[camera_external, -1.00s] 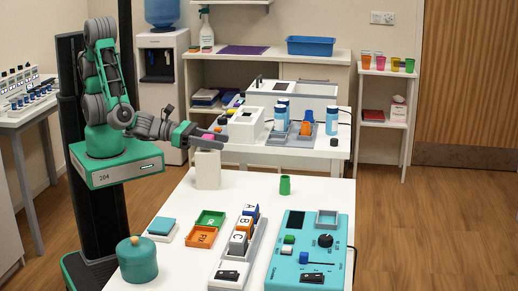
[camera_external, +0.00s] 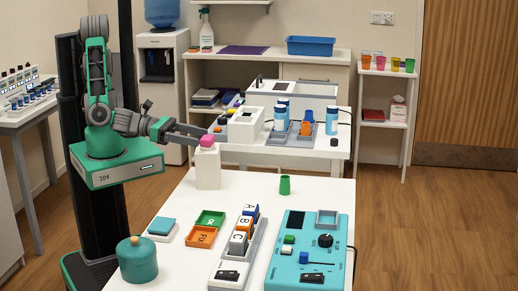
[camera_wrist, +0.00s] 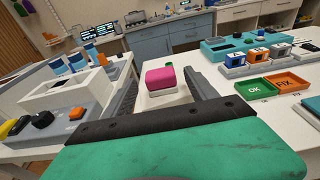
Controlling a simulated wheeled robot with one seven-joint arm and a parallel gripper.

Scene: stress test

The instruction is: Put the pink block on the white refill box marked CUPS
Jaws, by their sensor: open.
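The pink block (camera_external: 207,140) rests upright on top of a tall white box (camera_external: 208,170) at the back left of the near table. In the wrist view the pink block (camera_wrist: 160,77) sits on a pale top (camera_wrist: 163,97), between and apart from my fingers. My gripper (camera_external: 203,137) is open at the height of the block, coming from the left. Its two fingers also show in the wrist view (camera_wrist: 160,65), one on each side of the block. No CUPS marking is readable on any box.
Green and orange trays (camera_external: 203,237), lettered blocks (camera_external: 240,238) and a teal panel (camera_external: 300,260) lie nearer. A bench with a white box-like unit (camera_external: 244,126) and blue bottles stands behind. A side shelf (camera_external: 385,125) holds cups.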

